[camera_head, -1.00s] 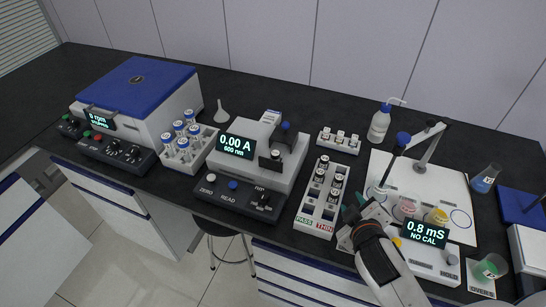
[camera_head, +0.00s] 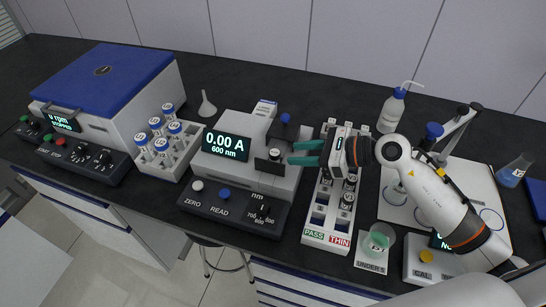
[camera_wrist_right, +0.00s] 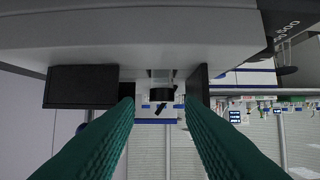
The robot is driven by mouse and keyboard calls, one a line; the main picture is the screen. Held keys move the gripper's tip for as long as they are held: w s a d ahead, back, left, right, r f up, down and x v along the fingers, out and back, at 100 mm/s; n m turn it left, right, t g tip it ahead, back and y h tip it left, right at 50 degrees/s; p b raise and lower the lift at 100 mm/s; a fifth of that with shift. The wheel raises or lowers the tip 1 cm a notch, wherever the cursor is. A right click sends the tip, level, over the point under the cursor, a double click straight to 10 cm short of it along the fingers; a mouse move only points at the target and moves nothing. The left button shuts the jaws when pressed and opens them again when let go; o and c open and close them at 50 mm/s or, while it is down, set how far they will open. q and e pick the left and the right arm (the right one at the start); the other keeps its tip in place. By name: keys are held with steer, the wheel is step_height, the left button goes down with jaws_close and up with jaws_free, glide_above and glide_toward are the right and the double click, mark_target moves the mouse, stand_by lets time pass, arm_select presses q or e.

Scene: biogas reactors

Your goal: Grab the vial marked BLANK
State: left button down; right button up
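My right gripper (camera_head: 292,153) is open, its two teal fingers apart and pointing left toward the photometer's dark-topped part (camera_head: 275,154). It is above the left side of the white vial rack (camera_head: 316,222) marked PASS and THIN, which holds several dark-capped vials, such as one vial (camera_head: 346,201) near the front. The gripper and wrist hide part of this rack and the small rack behind it (camera_head: 331,122). No BLANK label is readable. In the right wrist view, a small black object (camera_wrist_right: 161,95) shows between the open fingers; nothing is visibly held. My left gripper is not in view.
The photometer (camera_head: 232,165) reads 0.00 A, left of the rack. A rack of blue-capped tubes (camera_head: 185,160) and the blue-lidded centrifuge (camera_head: 103,70) stand further left. A wash bottle (camera_head: 391,113), a green-content cup (camera_head: 378,241) and a beaker (camera_head: 514,171) are to the right.

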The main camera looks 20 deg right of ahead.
mark_target(275, 152)
steer(key=shift+w+a+f, duration=0.15)
steer(key=shift+w+a, duration=0.2)
steer(key=shift+a, duration=0.35)
steer(key=p+x, duration=0.1)
steer(key=x, duration=0.4)
steer(key=shift+w+a+f+p, duration=0.15)
steer(key=shift+p, duration=0.25)
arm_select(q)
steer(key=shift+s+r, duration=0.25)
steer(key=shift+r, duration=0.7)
arm_select(e)
steer(key=c, duration=0.7)
